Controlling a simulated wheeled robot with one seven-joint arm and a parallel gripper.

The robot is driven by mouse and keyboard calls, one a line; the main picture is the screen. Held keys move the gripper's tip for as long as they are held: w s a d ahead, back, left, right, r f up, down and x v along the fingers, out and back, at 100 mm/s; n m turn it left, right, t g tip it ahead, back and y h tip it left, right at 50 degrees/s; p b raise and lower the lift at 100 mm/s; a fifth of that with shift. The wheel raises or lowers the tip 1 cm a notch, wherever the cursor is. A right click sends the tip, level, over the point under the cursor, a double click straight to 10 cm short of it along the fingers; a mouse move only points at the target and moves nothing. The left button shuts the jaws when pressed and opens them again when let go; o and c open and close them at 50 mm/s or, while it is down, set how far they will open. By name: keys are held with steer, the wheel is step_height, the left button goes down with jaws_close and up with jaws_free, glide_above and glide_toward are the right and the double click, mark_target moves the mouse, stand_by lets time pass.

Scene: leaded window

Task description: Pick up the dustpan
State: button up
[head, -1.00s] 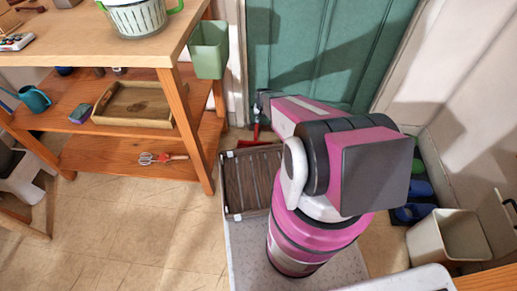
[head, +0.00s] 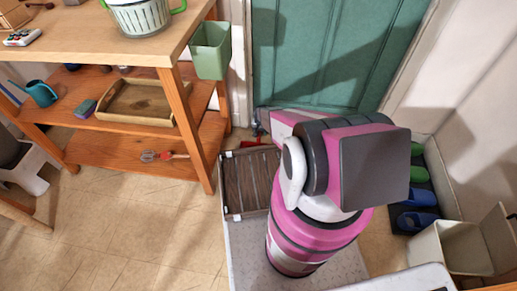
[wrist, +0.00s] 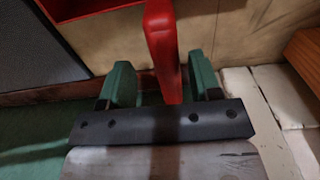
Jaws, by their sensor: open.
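The red dustpan shows in the wrist view, its upright handle (wrist: 163,45) standing between the two green fingers of my gripper (wrist: 162,82). The fingers are apart, with a visible gap on the left side of the handle and a narrower one on the right. Part of the red pan shows at the top left of the wrist view. In the head view only a bit of red, likely the dustpan (head: 249,143), shows on the floor by the door behind the grey-brown slatted rack. My arm hides most of that spot.
The wooden shelf unit (head: 190,125) stands close on the left, with a green bin (head: 210,50) hung on its side. The slatted rack (head: 250,182) lies before the dustpan. The green door (head: 320,60) is behind. Slippers (head: 418,197) and an open cream bin (head: 455,247) are at right.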

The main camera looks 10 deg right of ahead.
step_height(320, 180, down, 2)
steer(key=shift+w+f, duration=0.15)
steer(key=shift+f, duration=0.1)
steer(key=shift+a+f, duration=0.15)
steer(key=shift+s+a, duration=0.35)
jaws_close()
